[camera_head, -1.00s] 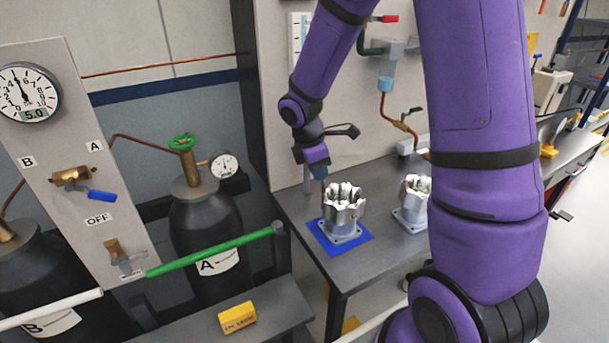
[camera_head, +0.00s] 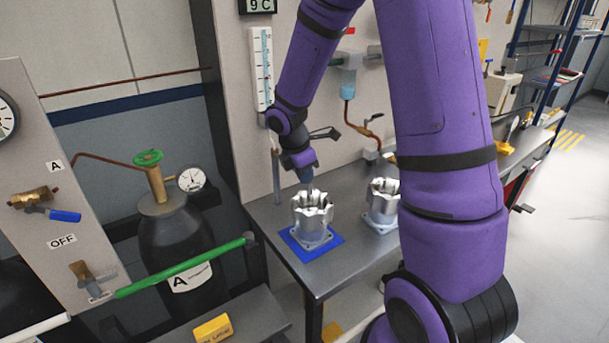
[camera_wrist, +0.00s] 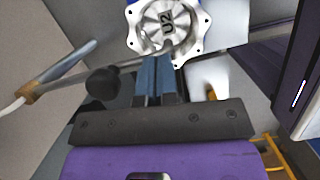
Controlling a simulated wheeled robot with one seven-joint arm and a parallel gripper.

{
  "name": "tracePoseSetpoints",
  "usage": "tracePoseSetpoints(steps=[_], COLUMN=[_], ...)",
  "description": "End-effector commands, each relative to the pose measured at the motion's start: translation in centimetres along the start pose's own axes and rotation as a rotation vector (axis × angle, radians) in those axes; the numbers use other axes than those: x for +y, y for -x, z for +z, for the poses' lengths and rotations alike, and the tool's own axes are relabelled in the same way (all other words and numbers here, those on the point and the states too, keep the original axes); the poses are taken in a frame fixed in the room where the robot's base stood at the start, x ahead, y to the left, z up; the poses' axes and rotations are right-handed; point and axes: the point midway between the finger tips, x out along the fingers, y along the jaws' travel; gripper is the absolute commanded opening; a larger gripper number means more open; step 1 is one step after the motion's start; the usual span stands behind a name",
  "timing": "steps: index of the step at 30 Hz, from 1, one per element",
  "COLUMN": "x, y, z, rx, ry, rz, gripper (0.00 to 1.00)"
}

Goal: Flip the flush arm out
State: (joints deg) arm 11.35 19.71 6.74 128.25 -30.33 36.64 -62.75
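I cannot tell for certain which part is the flush arm. In the wrist view a grey rod (camera_wrist: 62,63) with a copper-coloured end and a white hose lies at the left, and a black round knob (camera_wrist: 103,83) sits beside my fingers, apart from them. My gripper (camera_head: 309,184) points down just above a silver machined housing (camera_head: 312,212) in the head view. In the wrist view its blue fingers (camera_wrist: 157,66) are side by side with nothing visible between them.
The housing stands on a blue mat (camera_head: 297,247) on the grey bench (camera_head: 345,265); a second housing (camera_head: 383,204) stands to its right. A thin post (camera_head: 276,172) rises behind-left. A copper pipe valve (camera_head: 371,130) is on the right. Gas bottle A (camera_head: 180,235) and a green bar (camera_head: 185,270) stand left.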

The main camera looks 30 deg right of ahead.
Motion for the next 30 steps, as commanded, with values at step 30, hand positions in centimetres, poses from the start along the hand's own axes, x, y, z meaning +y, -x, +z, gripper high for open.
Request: tracePoseSetpoints(steps=[30], x=[0.3], y=[11.3], z=[-2.8], rx=[0.000], ry=[-0.004], rz=[0.001], gripper=[0.00])
